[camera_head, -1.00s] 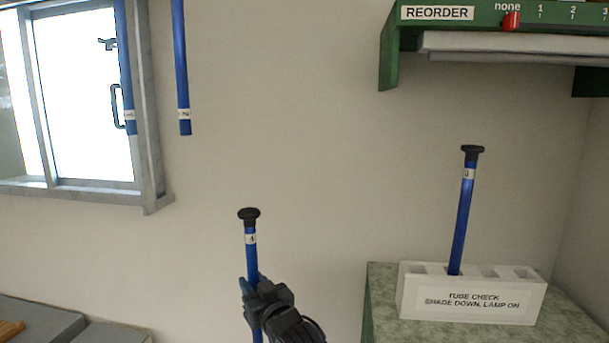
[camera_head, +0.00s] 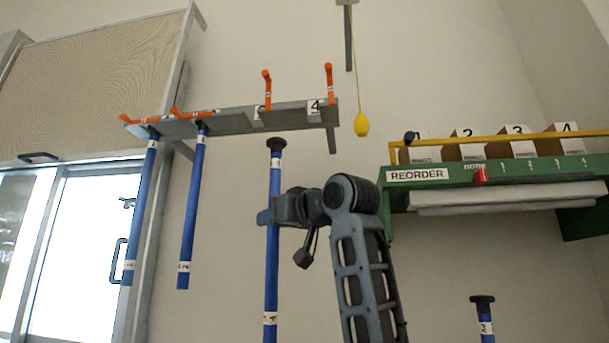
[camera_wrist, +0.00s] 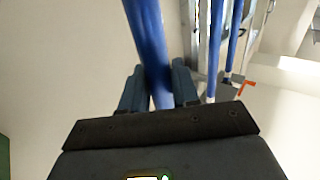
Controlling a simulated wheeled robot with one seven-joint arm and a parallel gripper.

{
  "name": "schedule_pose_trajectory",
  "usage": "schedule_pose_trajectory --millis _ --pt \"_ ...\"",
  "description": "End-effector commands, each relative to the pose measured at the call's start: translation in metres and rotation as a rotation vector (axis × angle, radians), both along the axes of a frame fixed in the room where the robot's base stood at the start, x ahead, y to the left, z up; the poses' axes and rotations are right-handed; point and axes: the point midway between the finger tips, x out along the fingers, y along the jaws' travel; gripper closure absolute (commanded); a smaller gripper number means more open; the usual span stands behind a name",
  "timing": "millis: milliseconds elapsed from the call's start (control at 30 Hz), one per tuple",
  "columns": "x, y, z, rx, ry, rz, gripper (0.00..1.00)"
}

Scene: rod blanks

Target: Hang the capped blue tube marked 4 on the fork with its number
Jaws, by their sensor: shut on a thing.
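My gripper (camera_head: 268,215) is shut on the capped blue tube (camera_head: 272,265), which hangs upright with its black cap on top. Its white label below the cap is too small to read now. The tube also shows between my fingers (camera_wrist: 158,88) in the wrist view (camera_wrist: 148,35). The grey fork rail (camera_head: 230,122) is on the wall above. The fork plate marked 4 (camera_head: 314,107) is at its right end, with an upright orange lever (camera_head: 329,85). The tube's cap is below the rail and left of plate 4, apparently apart from it.
Two blue tubes (camera_head: 141,210) (camera_head: 192,210) hang from the left forks, their orange levers lowered. The third fork's lever (camera_head: 267,88) is upright. A yellow pull (camera_head: 361,125) hangs right of the rail. The green REORDER shelf (camera_head: 500,175) is at right, above another capped tube (camera_head: 484,318).

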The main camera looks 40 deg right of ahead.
Motion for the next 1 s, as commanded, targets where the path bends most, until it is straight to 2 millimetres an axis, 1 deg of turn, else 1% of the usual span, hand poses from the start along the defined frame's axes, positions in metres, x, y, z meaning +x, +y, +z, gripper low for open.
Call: schedule_pose_trajectory --millis 33,100,200,300,400,500,600,1000 --pt "-0.019 0.006 0.02 -0.006 -0.013 0.01 1.0" --pt "-0.044 0.014 0.043 -0.006 -0.012 0.025 1.0" --pt "-0.076 0.025 0.069 -0.005 -0.01 0.04 1.0" --pt "-0.104 0.034 0.087 -0.002 -0.006 0.047 1.0" --pt "-0.124 0.039 0.099 0.0 -0.004 0.047 1.0" --pt "-0.134 0.042 0.105 0.0 0.0 0.047 1.0" --pt "-0.136 0.042 0.106 0.002 0.002 0.046 1.0" --pt "-0.122 0.024 0.106 0.004 0.004 0.045 1.0"
